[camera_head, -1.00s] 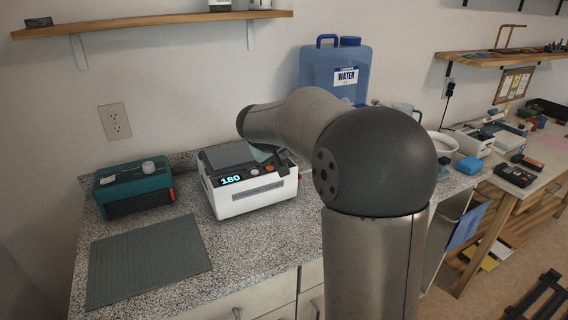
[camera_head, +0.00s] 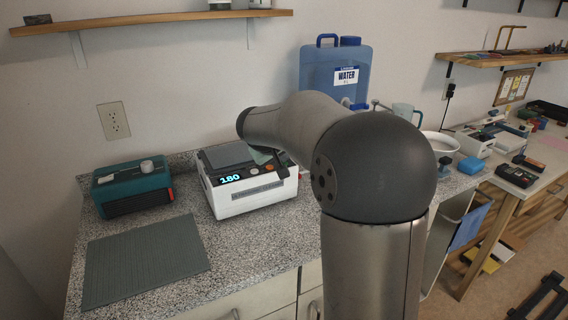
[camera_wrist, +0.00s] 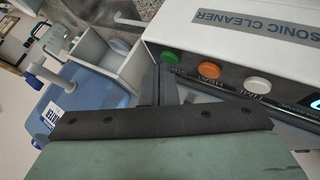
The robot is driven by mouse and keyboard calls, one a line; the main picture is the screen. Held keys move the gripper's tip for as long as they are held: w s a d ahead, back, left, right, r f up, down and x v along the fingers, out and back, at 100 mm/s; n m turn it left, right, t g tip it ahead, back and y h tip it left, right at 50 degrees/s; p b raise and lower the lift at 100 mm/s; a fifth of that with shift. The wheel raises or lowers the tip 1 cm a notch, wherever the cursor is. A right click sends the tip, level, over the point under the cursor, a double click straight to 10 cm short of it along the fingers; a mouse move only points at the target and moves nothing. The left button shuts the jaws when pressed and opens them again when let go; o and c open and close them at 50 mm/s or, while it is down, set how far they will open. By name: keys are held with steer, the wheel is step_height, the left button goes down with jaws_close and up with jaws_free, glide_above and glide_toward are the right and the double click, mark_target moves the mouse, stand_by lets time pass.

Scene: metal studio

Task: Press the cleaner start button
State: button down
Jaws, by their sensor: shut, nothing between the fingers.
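The white ultrasonic cleaner (camera_head: 245,196) stands on the speckled counter with a lit display reading 180. In the wrist view its panel (camera_wrist: 262,100) shows a green button (camera_wrist: 170,57), an orange button (camera_wrist: 209,70) and a white button (camera_wrist: 257,85) in a row. Which one is labelled start cannot be read. My gripper (camera_wrist: 163,72) is shut and empty, its fingertips close by the green button. Whether they touch it cannot be told. In the head view my arm partly hides the cleaner's right side and the green button.
A teal device (camera_head: 133,188) and a grey ribbed mat (camera_head: 145,262) lie left of the cleaner. A blue water jug (camera_head: 328,72) stands behind my arm. A white bowl (camera_head: 440,143) is on the right. The counter in front of the cleaner is clear.

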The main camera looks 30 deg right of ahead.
stand_by(0.3)
steer(key=shift+r, duration=0.55)
step_height(320, 180, up, 6)
steer(key=p, duration=0.4)
stand_by(0.9)
steer(key=s+a+f+g+y, duration=0.2)
steer(key=s+a+f, duration=0.3)
steer(key=s, duration=0.6)
steer(key=s+a+f+g+y, duration=0.2)
steer(key=s+a+f, duration=0.3)
steer(key=s, duration=0.7)
steer(key=s+a+f+g+y, duration=0.1)
steer(key=s+a+f+y, duration=0.2)
steer(key=s+a+f, duration=0.2)
steer(key=s+a+p, duration=0.1)
steer(key=s+a, duration=0.2)
steer(key=s, duration=0.3)
steer(key=shift+s+f+n+g, duration=0.25)
steer(key=shift+f+n+g, duration=0.1)
steer(key=shift+n+g, duration=0.05)
